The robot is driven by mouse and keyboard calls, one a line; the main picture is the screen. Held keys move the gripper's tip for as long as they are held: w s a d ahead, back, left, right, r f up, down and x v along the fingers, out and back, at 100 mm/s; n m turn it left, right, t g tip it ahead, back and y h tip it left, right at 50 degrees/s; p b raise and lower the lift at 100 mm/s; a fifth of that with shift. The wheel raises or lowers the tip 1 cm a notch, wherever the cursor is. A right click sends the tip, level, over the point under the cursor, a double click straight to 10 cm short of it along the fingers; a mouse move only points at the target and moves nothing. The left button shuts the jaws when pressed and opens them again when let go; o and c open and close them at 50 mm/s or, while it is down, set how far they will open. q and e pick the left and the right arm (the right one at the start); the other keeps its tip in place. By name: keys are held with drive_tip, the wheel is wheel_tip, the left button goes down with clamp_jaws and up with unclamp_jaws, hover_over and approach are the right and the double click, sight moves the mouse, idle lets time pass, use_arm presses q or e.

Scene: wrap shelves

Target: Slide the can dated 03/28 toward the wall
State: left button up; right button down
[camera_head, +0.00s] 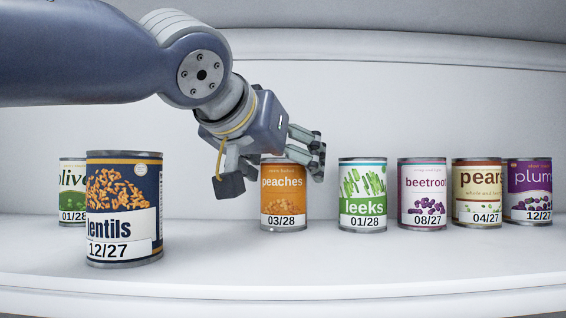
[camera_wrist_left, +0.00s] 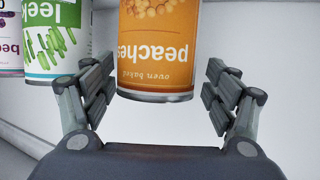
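The can dated 03/28 is an orange peaches can (camera_head: 284,203), upright on the shelf left of the leeks can. My left gripper (camera_head: 272,178) is at its upper part in the head view, partly covering its top edge. In the left wrist view, the peaches can (camera_wrist_left: 157,50) appears upside down between and beyond the spread fingers (camera_wrist_left: 158,95). The gripper is open, and a gap shows on each side of the can. My right gripper is in neither view.
The lentils can (camera_head: 124,210) stands nearer the front edge at left, with an olive can (camera_head: 72,190) behind it. To the right stand leeks (camera_head: 362,197), beetroot (camera_head: 422,195), pears (camera_head: 477,195) and plum (camera_head: 530,190). A white back wall (camera_head: 400,110) rises behind.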

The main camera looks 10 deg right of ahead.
use_arm(q)
drive_tip(key=shift+s+a+r, duration=0.2)
drive_tip(key=shift+s+r, duration=0.15)
drive_tip(key=shift+s, duration=0.2)
drive_tip(key=v, duration=1.1)
drive_tip(key=shift+a, duration=0.1)
